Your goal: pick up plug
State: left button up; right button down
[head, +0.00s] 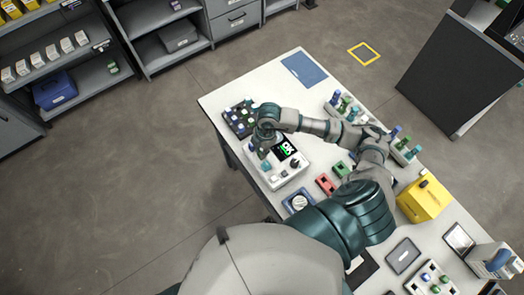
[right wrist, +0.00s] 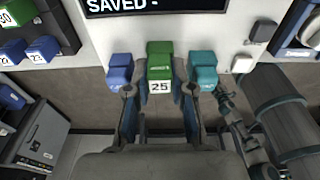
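A green plug (right wrist: 160,62) with a white label 25 stands at the front edge of the white splicing device. A blue plug (right wrist: 120,72) is on its left and a teal plug (right wrist: 203,70) on its right. My right gripper (right wrist: 160,95) has one finger on each side of the green plug, very close to it. Whether the pads press on it I cannot tell. In the head view my right gripper (head: 264,148) is over the left side of the device (head: 290,172) and hides the plug. My left gripper is not in view.
A dark tray (head: 238,118) with plugs stands left of the device. Racks of plugs (head: 345,105), red and green blocks, and a yellow box (head: 424,198) stand along the white table. A blue mat (head: 303,69) lies at the far end. Floor left of the table is clear.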

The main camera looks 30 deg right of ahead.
aim_at(261, 150)
jog(key=shift+a, duration=0.1)
jog(key=shift+r, duration=0.4)
notch_tip(261, 150, up, 9)
jog(key=shift+f, duration=0.15)
jog(key=shift+r, duration=0.25)
